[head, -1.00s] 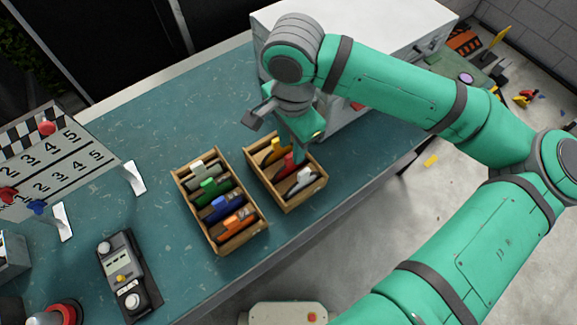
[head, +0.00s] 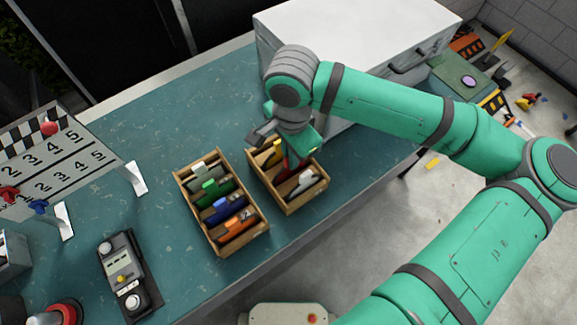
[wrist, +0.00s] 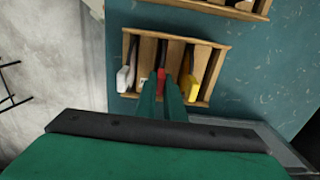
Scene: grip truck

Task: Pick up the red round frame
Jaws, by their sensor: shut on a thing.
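The red-handled piece (wrist: 161,75) sits in the middle slot of the smaller wooden box (head: 294,207), between a yellow-handled piece (head: 276,150) and a white-handled piece (head: 305,180). My gripper (wrist: 166,84) reaches down into this box and is shut on the red handle. In the head view my gripper hides most of the red piece, and only a bit of red (head: 290,163) shows. The round part of the piece cannot be made out.
A larger wooden box (head: 222,252) with several coloured-handled pieces stands just left. A white cabinet (head: 345,40) stands close behind my gripper. The teal table (head: 150,125) is clear behind the larger box.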

